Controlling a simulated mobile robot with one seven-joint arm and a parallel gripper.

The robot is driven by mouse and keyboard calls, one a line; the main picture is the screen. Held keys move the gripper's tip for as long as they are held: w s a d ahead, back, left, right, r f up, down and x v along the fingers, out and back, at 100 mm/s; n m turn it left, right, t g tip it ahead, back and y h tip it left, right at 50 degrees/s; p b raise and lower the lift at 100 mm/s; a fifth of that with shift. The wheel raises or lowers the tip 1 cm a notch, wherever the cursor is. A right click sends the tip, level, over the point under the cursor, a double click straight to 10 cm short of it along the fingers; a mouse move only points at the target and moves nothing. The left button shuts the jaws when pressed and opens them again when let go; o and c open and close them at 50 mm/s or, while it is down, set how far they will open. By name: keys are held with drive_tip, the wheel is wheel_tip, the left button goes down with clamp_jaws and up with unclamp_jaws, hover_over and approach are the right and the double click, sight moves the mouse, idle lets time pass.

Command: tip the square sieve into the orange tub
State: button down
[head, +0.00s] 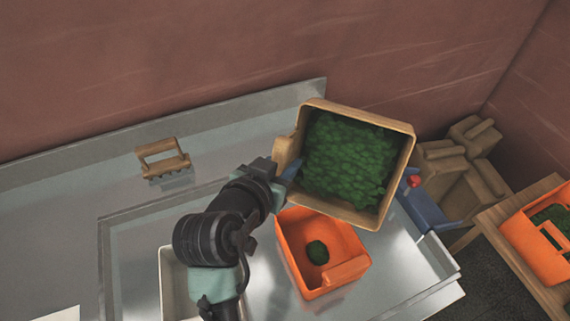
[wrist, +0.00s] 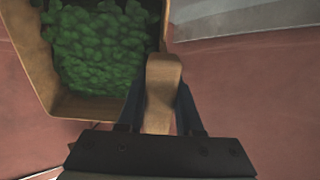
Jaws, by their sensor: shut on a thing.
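The square sieve (head: 398,135) is a wooden box filled with green leafy pieces. My gripper (head: 286,172) is shut on its handle at the left side and holds it in the air, above and behind the orange tub. In the wrist view the sieve (wrist: 40,85) is at the upper left, its handle between the fingers of my gripper (wrist: 160,105). The orange tub (head: 292,243) stands on the metal counter below, with a small green clump (head: 317,252) inside. The sieve's underside is hidden.
A white container (head: 172,285) stands left of the tub, partly behind my arm. A wooden handled tool (head: 162,157) lies on the counter's left. Another orange tub (head: 530,245) with green contents sits on a wooden table at right. A blue device (head: 425,207) is behind the counter's right end.

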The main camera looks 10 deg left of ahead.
drive_tip(key=shift+s+a+f+t+b, duration=0.15)
drive_tip(key=shift+s+f+t+b, duration=0.6)
drive_tip(key=shift+b, duration=1.55)
drive_tip(key=shift+s+r+t+b, duration=0.1)
drive_tip(key=shift+t+b, duration=0.35)
drive_tip(key=shift+b, duration=0.55)
drive_tip(key=shift+s+b, duration=0.2)
drive_tip(key=shift+b, duration=0.5)
drive_tip(key=shift+s+a+f+t+b, duration=0.15)
drive_tip(key=shift+f+t+b, duration=0.2)
drive_tip(key=shift+b, duration=0.3)
drive_tip(key=t+b, duration=0.1)
drive_tip(key=b, duration=0.3)
drive_tip(key=shift+s+f+h, duration=0.3)
drive_tip(key=shift+s, duration=0.1)
drive_tip(key=shift+r, duration=0.2)
drive_tip(key=shift+p, duration=0.3)
